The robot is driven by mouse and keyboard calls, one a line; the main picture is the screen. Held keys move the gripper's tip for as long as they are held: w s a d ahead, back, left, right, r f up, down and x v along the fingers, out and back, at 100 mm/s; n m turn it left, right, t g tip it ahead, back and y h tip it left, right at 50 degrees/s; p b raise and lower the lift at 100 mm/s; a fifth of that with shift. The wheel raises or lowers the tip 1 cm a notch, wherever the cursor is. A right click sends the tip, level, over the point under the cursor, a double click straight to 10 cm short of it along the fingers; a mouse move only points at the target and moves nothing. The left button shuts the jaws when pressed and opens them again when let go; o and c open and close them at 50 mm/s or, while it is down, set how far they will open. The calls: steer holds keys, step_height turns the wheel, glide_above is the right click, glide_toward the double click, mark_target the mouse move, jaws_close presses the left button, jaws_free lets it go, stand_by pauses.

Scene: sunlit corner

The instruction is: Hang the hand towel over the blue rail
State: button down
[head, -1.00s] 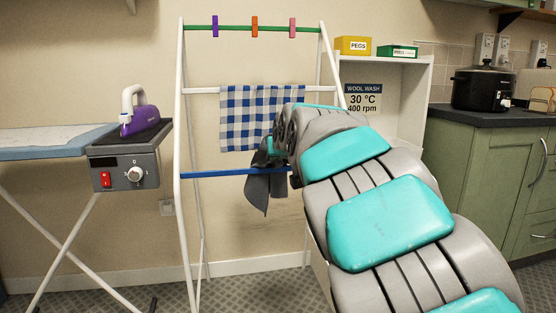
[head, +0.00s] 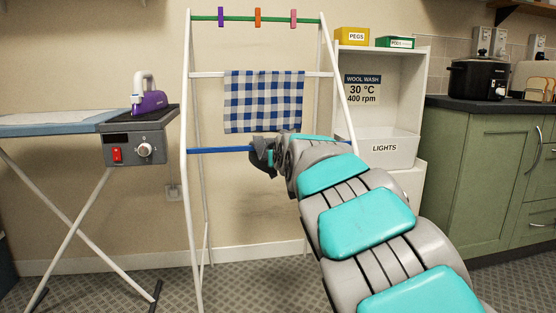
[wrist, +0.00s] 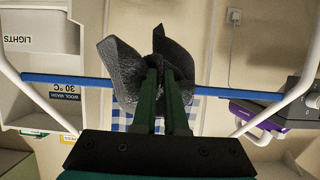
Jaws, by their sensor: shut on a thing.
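The dark grey hand towel (wrist: 123,72) shows bunched in the wrist view, with folds on both sides of my fingers. My gripper (wrist: 168,75) is shut on it. The blue rail (head: 220,150) runs level across the white rack; in the wrist view the rail (wrist: 62,79) passes behind the towel and fingers. I cannot tell whether the towel touches the rail or lies over it. In the head view my arm hides most of the gripper, and only a small dark shape shows at the rail, towel or gripper.
A blue checked cloth (head: 264,100) hangs on the white bar above. The green bar (head: 240,18) carries coloured pegs. An ironing board (head: 60,123) with a purple iron (head: 150,102) stands left. A white shelf unit (head: 385,105) with a LIGHTS bin (head: 390,148) stands right.

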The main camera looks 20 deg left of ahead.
steer(key=shift+c, duration=1.4)
jaws_free()
steer(key=s+d+b, duration=0.6)
steer(key=s, duration=0.4)
steer(key=shift+s, duration=0.2)
